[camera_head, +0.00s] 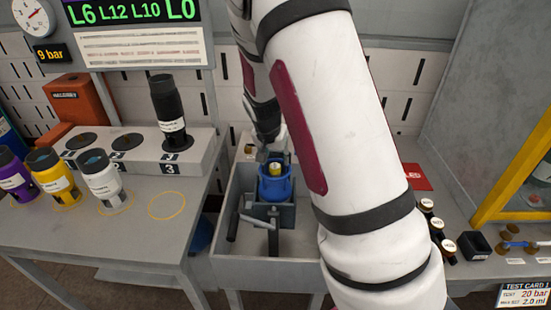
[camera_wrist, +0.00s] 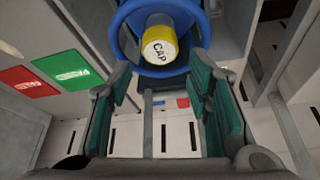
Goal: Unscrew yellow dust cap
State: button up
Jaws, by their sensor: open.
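The yellow dust cap (camera_head: 275,169) sits on top of a blue cylinder (camera_head: 275,188) that stands in a grey vise-like holder (camera_head: 270,212) inside a grey basin. In the wrist view the cap (camera_wrist: 160,45), with a white face marked "CAP", shows in the blue ring of the cylinder (camera_wrist: 128,22). My gripper (camera_wrist: 168,100) is open, with green pads on both fingers, one to each side below the cap in the picture. Nothing is between the fingers. In the head view my gripper (camera_head: 263,152) is close to the cap and partly hidden by my arm.
A black cylinder (camera_head: 167,110) stands in slot 3 of a grey rack (camera_head: 188,165). Purple, yellow and white cylinders (camera_head: 101,178) stand on the left table. Small black-bodied parts (camera_head: 436,225) and a black box (camera_head: 473,246) lie at right, near a yellow-framed cabinet (camera_head: 522,165).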

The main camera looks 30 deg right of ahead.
jog(key=shift+f+b, duration=0.55)
jog(key=shift+f, duration=0.75)
grip_shut()
